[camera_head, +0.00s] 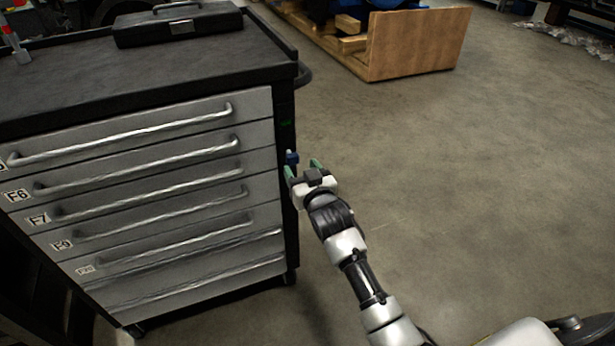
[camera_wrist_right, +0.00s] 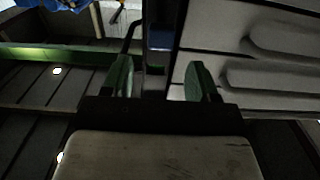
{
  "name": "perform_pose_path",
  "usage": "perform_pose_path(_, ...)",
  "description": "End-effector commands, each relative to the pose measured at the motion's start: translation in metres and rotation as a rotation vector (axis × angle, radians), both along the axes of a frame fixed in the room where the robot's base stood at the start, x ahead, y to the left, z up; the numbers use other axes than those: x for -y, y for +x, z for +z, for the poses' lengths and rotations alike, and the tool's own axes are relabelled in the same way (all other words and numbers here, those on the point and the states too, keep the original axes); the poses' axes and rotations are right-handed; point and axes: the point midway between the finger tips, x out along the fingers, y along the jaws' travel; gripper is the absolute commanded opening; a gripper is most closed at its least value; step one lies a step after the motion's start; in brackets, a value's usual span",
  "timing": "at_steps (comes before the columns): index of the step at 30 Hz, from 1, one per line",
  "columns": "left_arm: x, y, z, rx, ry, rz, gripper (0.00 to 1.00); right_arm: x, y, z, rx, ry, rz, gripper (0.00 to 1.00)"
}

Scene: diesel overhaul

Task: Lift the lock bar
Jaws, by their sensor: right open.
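The grey tool cabinet (camera_head: 150,155) stands at the left with its drawers closed. A dark upright strip (camera_head: 285,115) runs down its right front edge and looks like the lock bar. A small blue part (camera_head: 291,157) shows at this strip, just beyond my right gripper (camera_head: 302,168). My right gripper is open, with its green fingertips apart at the cabinet's right front edge. In the right wrist view, the blue part (camera_wrist_right: 157,57) shows between the open fingers (camera_wrist_right: 161,80). I cannot tell whether the fingers touch it. My left gripper is not in view.
A black case (camera_head: 180,25) lies on the cabinet top. Long drawer handles (camera_head: 150,165) stick out from the cabinet front. A wooden crate (camera_head: 415,45) stands on the floor at the back. The floor right of the cabinet is clear.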

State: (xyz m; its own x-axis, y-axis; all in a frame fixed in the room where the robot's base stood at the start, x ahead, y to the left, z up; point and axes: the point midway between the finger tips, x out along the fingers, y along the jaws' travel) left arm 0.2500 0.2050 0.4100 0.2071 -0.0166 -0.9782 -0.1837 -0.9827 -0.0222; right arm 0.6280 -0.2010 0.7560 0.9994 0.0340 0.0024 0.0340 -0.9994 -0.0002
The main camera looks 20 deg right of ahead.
Motion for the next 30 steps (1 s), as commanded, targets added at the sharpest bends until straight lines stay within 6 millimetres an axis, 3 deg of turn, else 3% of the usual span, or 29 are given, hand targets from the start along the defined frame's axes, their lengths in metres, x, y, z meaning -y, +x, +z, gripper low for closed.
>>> perform_pose_path(3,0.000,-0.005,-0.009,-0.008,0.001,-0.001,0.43,0.001,-0.022,0.001,-0.001,0.000,0.000,0.60)
perform_pose_path(9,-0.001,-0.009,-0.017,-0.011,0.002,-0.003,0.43,0.002,-0.040,0.001,0.001,0.000,0.000,0.60)
perform_pose_path(25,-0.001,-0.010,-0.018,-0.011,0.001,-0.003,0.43,0.002,-0.042,-0.001,-0.002,0.000,0.000,0.60)
perform_pose_path(28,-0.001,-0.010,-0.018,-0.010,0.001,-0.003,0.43,0.001,-0.047,-0.018,-0.049,-0.005,0.001,0.60)
perform_pose_path(30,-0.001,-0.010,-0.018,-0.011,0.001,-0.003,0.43,0.001,-0.057,-0.045,-0.126,-0.013,0.002,0.60)
